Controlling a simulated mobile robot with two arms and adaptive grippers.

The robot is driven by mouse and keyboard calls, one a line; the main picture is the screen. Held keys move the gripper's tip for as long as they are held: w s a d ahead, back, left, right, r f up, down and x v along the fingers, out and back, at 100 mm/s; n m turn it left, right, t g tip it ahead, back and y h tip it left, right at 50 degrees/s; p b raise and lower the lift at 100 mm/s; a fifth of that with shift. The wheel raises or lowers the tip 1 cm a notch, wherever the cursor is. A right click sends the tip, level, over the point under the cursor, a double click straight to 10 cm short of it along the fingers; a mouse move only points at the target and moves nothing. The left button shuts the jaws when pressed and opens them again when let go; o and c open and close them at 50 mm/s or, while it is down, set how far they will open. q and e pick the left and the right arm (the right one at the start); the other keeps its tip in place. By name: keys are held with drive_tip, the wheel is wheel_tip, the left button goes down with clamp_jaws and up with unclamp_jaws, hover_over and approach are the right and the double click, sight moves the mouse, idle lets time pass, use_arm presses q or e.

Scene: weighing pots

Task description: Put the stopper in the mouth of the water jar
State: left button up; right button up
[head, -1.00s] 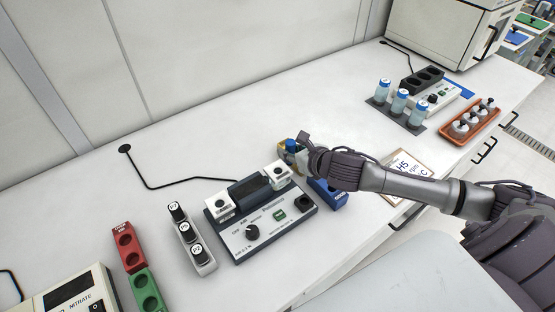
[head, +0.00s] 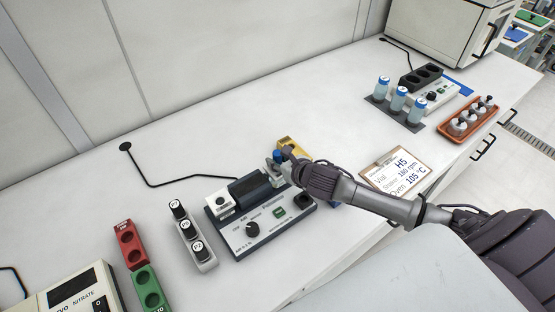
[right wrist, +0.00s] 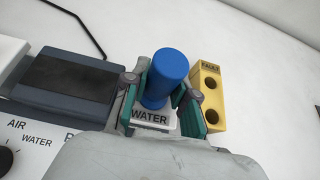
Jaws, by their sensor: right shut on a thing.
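My right gripper (head: 280,163) is shut on the blue stopper (head: 277,155) over the right end of the grey meter (head: 264,222). In the right wrist view the stopper (right wrist: 168,72) stands upright between the two green-padded fingers (right wrist: 162,95). In the head view my gripper mostly covers the jar. My left gripper is not in view.
A yellow FAULT block (right wrist: 208,98) with two holes stands close beside the right finger. A clipboard (head: 397,172) lies to the right under my arm's far side.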

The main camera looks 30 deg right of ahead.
drive_tip(key=o, duration=0.9)
drive_tip(key=shift+r, duration=0.15)
drive_tip(key=b+v, duration=0.1)
drive_tip(key=v, duration=1.1)
drive_tip(key=shift+s, duration=0.1)
